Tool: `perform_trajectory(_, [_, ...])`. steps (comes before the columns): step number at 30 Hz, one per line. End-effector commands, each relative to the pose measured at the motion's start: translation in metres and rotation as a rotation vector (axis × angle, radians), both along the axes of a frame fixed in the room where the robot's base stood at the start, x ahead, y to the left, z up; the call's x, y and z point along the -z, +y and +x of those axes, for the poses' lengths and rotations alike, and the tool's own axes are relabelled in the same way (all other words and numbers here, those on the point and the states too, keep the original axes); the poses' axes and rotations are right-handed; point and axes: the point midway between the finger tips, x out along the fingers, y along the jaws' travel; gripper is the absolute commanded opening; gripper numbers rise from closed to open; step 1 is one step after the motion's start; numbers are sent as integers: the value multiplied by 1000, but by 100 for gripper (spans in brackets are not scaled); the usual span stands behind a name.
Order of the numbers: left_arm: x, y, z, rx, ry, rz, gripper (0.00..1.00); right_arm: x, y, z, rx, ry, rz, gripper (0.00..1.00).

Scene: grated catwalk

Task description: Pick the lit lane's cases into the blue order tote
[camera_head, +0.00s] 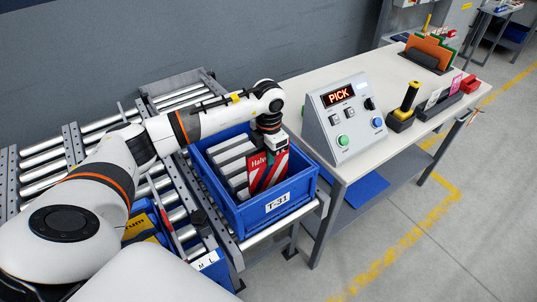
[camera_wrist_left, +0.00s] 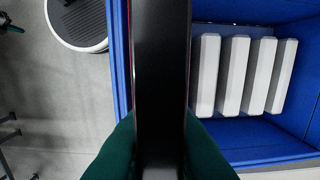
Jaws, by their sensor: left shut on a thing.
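The blue order tote (camera_head: 278,207), labelled T-31, stands on the roller conveyor beside the table. It also shows in the left wrist view (camera_wrist_left: 290,152). My left gripper (camera_head: 270,147) is above the tote, shut on a red case (camera_head: 275,172) with white lettering. The case is upright at the tote's right part; whether it touches the floor is hidden. In the left wrist view the case's dark edge (camera_wrist_left: 162,80) runs between the green fingertips. Several white upright pieces (camera_head: 232,160) stand in a row inside the tote, also in the left wrist view (camera_wrist_left: 235,75). My right gripper is not in view.
A yellow and blue case (camera_head: 142,228) lies in a lane at lower left, partly behind my arm. A console (camera_head: 343,115) reading PICK stands on the table (camera_head: 385,78), with a yellow-handled tool (camera_head: 405,105) to its right. Conveyor rollers (camera_head: 40,160) fill the left.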

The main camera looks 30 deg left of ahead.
Motion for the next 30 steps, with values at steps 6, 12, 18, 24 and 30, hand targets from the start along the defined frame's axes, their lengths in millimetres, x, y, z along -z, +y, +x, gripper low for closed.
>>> perform_trajectory(6, [0, 0, 0, 0, -1, 0, 0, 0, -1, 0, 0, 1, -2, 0])
perform_trajectory(12, [0, 0, 0, 0, -1, 0, 0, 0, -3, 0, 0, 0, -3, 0])
perform_trajectory(18, [4, 0, 0, 0, -1, 0, 0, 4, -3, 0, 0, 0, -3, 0])
perform_trajectory(24, [13, 0, 0, 0, -1, 0, 0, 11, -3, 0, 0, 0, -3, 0])
perform_trajectory(30, [21, 0, 0, 1, -1, 0, 0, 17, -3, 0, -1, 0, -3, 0])
